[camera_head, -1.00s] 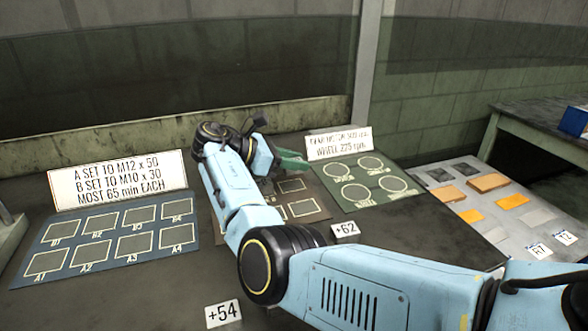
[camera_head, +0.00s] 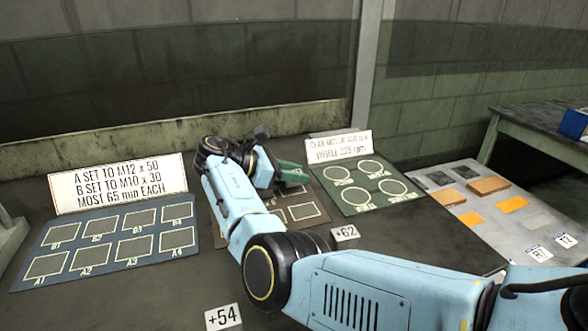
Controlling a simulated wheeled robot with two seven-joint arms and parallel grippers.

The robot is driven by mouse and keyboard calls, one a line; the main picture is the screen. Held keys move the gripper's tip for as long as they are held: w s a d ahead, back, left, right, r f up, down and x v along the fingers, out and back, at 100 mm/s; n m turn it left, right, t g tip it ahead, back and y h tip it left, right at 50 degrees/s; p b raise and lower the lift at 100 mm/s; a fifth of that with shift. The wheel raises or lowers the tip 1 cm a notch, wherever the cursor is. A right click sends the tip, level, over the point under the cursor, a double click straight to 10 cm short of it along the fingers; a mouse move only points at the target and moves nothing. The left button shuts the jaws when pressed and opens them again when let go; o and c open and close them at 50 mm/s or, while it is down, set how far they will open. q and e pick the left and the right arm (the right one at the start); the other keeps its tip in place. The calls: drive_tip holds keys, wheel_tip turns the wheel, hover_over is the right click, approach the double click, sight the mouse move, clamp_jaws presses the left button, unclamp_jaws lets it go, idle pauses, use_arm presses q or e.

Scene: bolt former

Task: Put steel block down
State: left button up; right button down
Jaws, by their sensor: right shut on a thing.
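My right arm reaches in from the lower right, and its gripper (camera_head: 291,174) is over the far part of the brown mat (camera_head: 273,212), with greenish fingers pointing right. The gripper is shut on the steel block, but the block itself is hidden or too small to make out. I cannot tell whether it touches the mat. The brown mat has outlined squares, and those nearest me look empty. My left gripper is not in view.
A blue mat (camera_head: 105,250) with several outlined squares lies left, a green mat (camera_head: 363,194) with circles right. White signs stand behind both. A grey board (camera_head: 495,225) with orange and grey pieces is at far right. Tags +54 (camera_head: 222,317) and +62 (camera_head: 345,233) lie in front.

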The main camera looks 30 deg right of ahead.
drive_tip(key=c, duration=1.1)
unclamp_jaws()
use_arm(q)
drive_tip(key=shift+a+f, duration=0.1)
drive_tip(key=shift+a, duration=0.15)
use_arm(e)
drive_tip(key=shift+o, duration=0.2)
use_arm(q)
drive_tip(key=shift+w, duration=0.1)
use_arm(e)
drive_tip(key=shift+r, duration=0.1)
drive_tip(key=shift+w+a+r+b, duration=0.1)
drive_tip(key=shift+a+r+b, duration=0.25)
drive_tip(key=shift+r, duration=0.3)
drive_tip(key=v, duration=0.4)
drive_tip(key=shift+a+r+p, duration=0.2)
drive_tip(key=shift+a+p, duration=0.15)
drive_tip(key=shift+p, duration=0.05)
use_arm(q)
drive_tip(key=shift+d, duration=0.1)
use_arm(e)
drive_tip(key=shift+v, duration=1)
drive_tip(key=shift+f, duration=0.1)
